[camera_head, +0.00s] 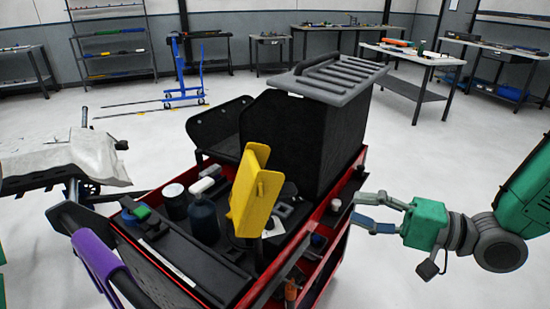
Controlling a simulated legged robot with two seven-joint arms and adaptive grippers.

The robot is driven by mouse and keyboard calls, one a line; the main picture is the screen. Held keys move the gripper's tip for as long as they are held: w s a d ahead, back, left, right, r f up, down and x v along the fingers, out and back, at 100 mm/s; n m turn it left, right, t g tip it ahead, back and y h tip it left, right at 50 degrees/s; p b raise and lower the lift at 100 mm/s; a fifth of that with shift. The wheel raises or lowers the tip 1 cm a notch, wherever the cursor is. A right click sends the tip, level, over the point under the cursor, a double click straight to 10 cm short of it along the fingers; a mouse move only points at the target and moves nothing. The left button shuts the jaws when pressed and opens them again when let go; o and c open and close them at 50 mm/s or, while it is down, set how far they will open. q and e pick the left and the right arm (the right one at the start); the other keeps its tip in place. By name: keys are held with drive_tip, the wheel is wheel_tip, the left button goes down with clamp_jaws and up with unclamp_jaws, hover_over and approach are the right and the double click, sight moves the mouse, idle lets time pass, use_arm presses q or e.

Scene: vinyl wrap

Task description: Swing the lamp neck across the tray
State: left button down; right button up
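A yellow, plate-like lamp part (249,190) stands tilted over the black tray (170,262) on top of a red cart (262,292). It seems to rise from a dark support, whose neck is mostly hidden behind it. My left gripper is out of view; only green slivers show at the left edge.
Bottles and jars (203,218) stand on the tray left of the yellow part. A tall black bin with a grey slatted top (332,80) rises behind it. A purple-gripped handle (98,262) sticks out at front left. Open floor lies right of the cart.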

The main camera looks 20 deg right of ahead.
sight(287, 187)
drive_tip(key=b+x, duration=0.1)
drive_tip(key=x, duration=1.1)
drive_tip(key=shift+a+r, duration=0.15)
drive_tip(key=shift+a, duration=0.3)
drive_tip(key=shift+w+a+b, duration=0.3)
drive_tip(key=shift+w+a, duration=0.15)
drive_tip(key=shift+a, duration=0.05)
drive_tip(key=shift+c, duration=0.4)
clamp_jaws()
